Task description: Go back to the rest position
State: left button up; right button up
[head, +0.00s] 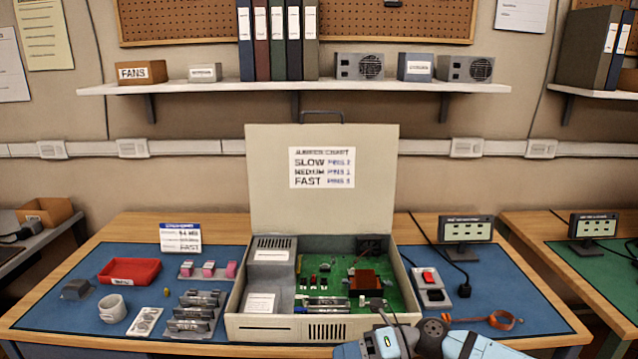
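My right arm comes in at the bottom right, in front of the open computer case (285,327). My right gripper (386,312) is at the case's front right corner; dark, thin parts there overlap the case edge, and I cannot tell whether its fingers are open or shut. I see nothing clearly held in it. My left gripper is not in view. The case lid stands upright with a jumper chart (322,167) on it. Inside are a green circuit board (335,290) and a reddish-brown heatsink (364,281).
On the right are a switch box (431,289), a small display (466,229) and an orange wrist strap (495,320).

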jog(key=s+d+f+m+t+h, duration=0.55)
jog(key=s+d+f+m, duration=0.65)
jog(key=m, duration=0.5)
jog(key=s+d+f+m+t+h, duration=0.5)
jog(key=s+d+f+m+h, duration=0.35)
jog(key=d+m, duration=0.65)
jog(key=a+r+m+t+y, duration=0.15)
jog(key=a+m, duration=0.55)
jog(key=a, duration=0.7)
pick_arm(q)
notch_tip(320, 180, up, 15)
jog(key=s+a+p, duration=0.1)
jog(key=p, duration=1.7)
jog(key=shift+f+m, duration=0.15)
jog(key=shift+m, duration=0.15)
pick_arm(e)
notch_tip(320, 180, up, 14)
jog(key=s+d+n, duration=0.1)
jog(key=shift+s+d+r, duration=0.2)
jog(key=shift+d, duration=0.1)
